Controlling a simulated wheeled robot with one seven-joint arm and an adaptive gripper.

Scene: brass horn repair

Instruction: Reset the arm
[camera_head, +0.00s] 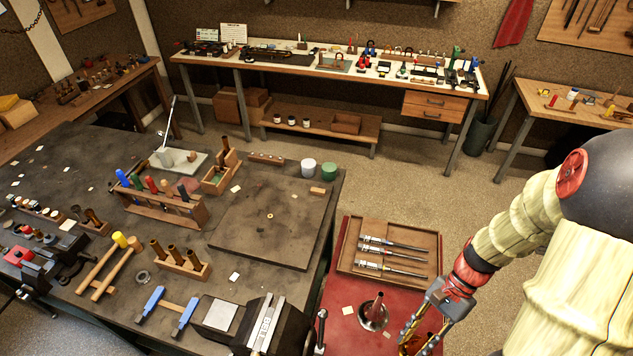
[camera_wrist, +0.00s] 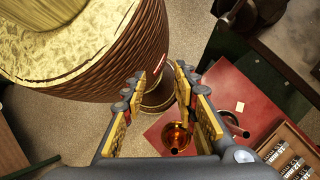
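My gripper (camera_head: 422,338) is low at the right of the head view, over the right side of the red-topped surface (camera_head: 348,290). The bottom edge of that view cuts it off. In the wrist view my gripper (camera_wrist: 167,92) has its two yellow-padded fingers apart, with nothing visible held between them. A dark metal funnel-shaped piece (camera_head: 373,314) stands on the red surface, left of my gripper.
A wooden tray (camera_head: 432,290) with several slim metal tools lies behind my gripper. The dark workbench (camera_head: 270,225) to the left carries a vise (camera_head: 270,325), hammers and racks. A long tool table (camera_head: 330,68) stands at the back. Floor between is clear.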

